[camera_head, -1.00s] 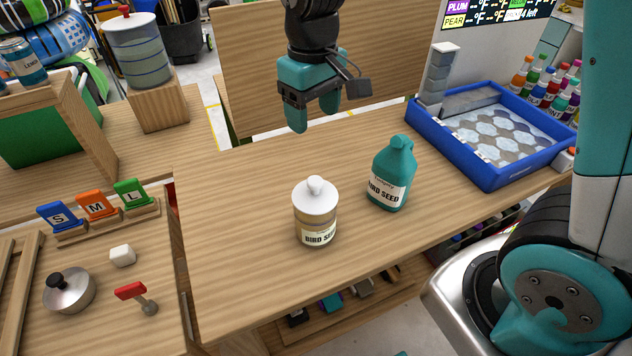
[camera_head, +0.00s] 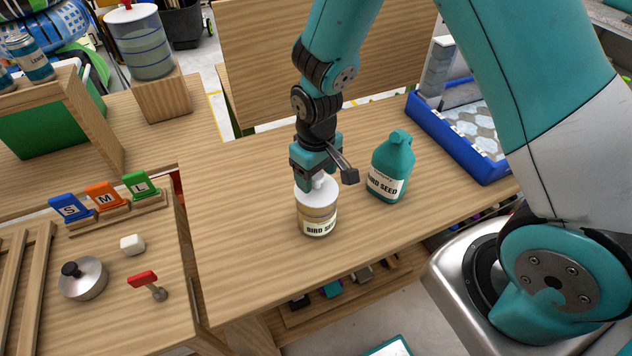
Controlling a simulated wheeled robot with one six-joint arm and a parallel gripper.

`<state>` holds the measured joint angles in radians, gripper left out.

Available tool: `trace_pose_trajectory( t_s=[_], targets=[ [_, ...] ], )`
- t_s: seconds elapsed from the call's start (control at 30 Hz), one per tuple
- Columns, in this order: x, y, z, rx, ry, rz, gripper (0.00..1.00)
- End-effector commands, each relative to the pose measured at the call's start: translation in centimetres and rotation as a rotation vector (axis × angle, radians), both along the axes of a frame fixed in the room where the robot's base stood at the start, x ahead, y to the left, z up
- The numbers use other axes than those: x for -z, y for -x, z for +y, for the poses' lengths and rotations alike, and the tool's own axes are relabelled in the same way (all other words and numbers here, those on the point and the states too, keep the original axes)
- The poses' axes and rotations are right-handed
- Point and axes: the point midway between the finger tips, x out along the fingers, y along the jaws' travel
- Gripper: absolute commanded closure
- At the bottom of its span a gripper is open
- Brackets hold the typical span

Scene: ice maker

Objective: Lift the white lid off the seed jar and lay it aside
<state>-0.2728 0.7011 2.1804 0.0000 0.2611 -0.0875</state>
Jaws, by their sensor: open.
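The seed jar (camera_head: 318,222), a short clear jar with a "BIRD SEED" label, stands upright on the wooden table. Its white lid (camera_head: 318,202) sits on top, with a rounded knob partly hidden by my gripper. My gripper (camera_head: 316,184) is open, pointing down at the lid, with its fingertips at about the height of the knob. A finger overlaps the lid's left edge in the picture. I cannot tell whether the fingers touch the knob.
A teal "BIRD SEED" jug (camera_head: 391,165) stands close by on the right. A blue tray (camera_head: 455,140) lies at the table's right end, partly behind my arm. The table (camera_head: 240,260) is clear left of and in front of the jar.

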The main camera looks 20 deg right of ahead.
Motion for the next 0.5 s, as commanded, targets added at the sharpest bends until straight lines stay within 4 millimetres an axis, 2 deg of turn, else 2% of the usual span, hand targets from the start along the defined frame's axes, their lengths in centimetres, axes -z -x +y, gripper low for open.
trace_pose_trajectory(
  t_s=[0.1, 0.33, 0.5],
  targets=[
    [0.78, 0.01, 0.00, 0.000, 0.000, 0.000, 0.35],
    [0.92, -0.02, 0.01, 0.000, -0.001, -0.002, 0.35],
    [0.90, -0.02, 0.01, 0.000, 0.000, -0.001, 0.74]
  ],
)
